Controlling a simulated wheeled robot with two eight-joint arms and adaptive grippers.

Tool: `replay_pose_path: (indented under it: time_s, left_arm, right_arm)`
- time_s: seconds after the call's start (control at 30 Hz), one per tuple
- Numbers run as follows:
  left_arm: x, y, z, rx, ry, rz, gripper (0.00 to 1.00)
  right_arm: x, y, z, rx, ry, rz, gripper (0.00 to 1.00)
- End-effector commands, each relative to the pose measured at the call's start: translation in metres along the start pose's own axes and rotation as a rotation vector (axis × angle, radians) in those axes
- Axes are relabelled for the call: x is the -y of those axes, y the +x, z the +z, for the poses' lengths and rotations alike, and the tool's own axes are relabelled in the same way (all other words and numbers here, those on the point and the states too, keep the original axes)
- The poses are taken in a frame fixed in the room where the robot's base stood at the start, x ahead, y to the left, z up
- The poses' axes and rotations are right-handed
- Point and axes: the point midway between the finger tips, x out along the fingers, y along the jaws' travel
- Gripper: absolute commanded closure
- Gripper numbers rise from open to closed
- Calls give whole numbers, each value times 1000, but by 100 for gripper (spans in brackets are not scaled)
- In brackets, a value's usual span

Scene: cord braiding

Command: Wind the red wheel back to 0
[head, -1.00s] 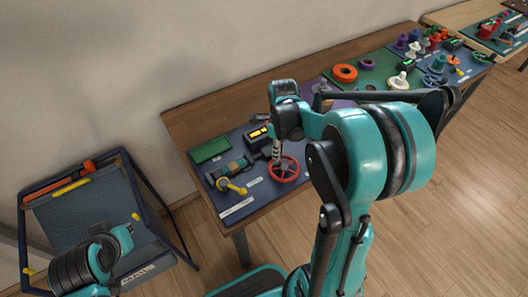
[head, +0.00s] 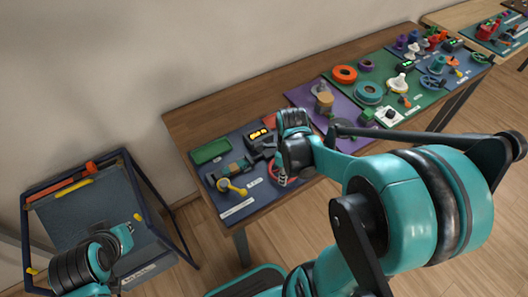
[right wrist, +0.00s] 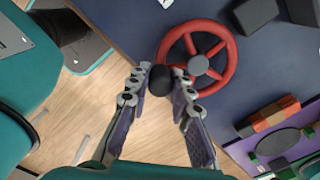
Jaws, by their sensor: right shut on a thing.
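The red wheel (right wrist: 230,62) has spokes and a grey hub in the right wrist view. In the head view only part of its red rim (head: 272,172) shows, the rest being behind my right gripper (head: 283,180). In the right wrist view my right gripper (right wrist: 160,78) is shut on the wheel's black knob (right wrist: 161,86), with a finger on each side of it at the rim. A counter with a lit yellow display (head: 259,133) stands behind the wheel; its digits are too small to read. My left gripper (head: 124,238) is low at the left, away from the wheel, its jaws unclear.
On the same blue board are a yellow crank (head: 232,187) and a green plate (head: 210,151). A purple board (head: 302,94) and a green board with several parts lie further right. A blue-framed bin (head: 90,215) stands left of the table.

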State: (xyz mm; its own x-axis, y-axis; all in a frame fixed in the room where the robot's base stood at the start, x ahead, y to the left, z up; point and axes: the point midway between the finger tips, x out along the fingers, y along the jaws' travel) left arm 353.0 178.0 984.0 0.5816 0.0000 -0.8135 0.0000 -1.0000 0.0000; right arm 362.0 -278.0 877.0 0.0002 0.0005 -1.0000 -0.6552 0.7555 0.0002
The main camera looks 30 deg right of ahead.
Motion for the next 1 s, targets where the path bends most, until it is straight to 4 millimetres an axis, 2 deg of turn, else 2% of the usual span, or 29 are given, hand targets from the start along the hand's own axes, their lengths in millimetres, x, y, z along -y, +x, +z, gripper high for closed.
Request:
replay_pose_path:
  time_s: [0.07,0.4,0.7,1.0]
  left_arm:
    - [0,0,0,0,0,0,100]
    - [0,18,13,0,0,0,100]
    - [0,16,12,0,0,0,100]
    - [0,16,12,0,0,0,100]
  right_arm:
    - [5,0,-10,-1,5,0,100]
    - [5,3,-10,0,0,0,100]
    - [15,0,-21,0,0,1,100]
    - [16,0,-21,-1,-1,0,100]
